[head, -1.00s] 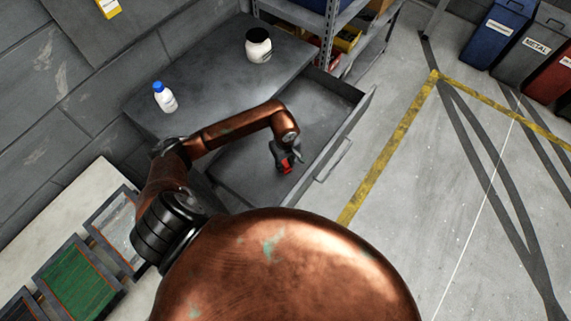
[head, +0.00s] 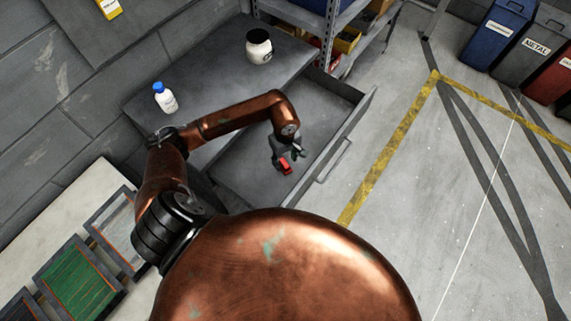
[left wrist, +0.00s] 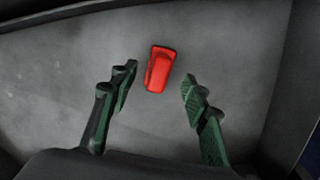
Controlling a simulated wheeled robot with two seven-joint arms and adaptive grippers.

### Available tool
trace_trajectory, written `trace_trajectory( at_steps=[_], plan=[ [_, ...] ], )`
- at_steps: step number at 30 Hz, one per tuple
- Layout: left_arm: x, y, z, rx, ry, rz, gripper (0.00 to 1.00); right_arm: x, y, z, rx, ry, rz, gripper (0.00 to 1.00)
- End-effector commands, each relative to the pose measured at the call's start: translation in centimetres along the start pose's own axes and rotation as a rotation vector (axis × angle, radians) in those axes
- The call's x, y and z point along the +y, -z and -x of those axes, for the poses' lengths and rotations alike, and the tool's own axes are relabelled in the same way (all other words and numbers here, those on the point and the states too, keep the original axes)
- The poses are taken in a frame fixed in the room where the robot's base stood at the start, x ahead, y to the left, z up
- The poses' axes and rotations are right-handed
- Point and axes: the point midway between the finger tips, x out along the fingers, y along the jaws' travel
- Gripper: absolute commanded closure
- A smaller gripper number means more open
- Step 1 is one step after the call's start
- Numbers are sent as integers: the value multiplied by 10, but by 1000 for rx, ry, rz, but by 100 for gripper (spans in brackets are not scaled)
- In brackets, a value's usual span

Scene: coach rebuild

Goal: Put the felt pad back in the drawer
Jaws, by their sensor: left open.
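The open drawer (head: 240,180) sticks out from the grey bench, with its handle on the right side. A small red block-like piece, which I take to be the felt pad (head: 285,167), is over the drawer's floor and appears to rest on it. It also shows in the left wrist view (left wrist: 158,69), slightly beyond and between the fingertips. My left gripper (head: 289,156) is inside the drawer's outline, just above the pad. Its green-grey fingers (left wrist: 159,78) are spread apart, with a gap on both sides of the pad. My right gripper is not in view.
On the bench top (head: 205,75) stand a white bottle with a blue cap (head: 165,98) and a white jar with a dark lid (head: 259,47). A metal shelf (head: 325,30) stands behind the drawer. The drawer's front wall (head: 345,130) rises beside the gripper.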

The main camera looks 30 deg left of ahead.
Motion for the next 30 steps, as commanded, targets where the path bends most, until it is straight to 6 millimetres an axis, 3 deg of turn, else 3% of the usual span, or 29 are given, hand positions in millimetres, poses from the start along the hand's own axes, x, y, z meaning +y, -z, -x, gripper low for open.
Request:
trace_trajectory(
  at_steps=[6,12,30],
  plan=[
    [1,1,46,3,-2,-2,57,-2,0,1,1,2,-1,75],
    [0,0,70,1,0,0,57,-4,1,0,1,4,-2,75],
    [0,0,75,-1,1,0,57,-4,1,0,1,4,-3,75]
  ],
)
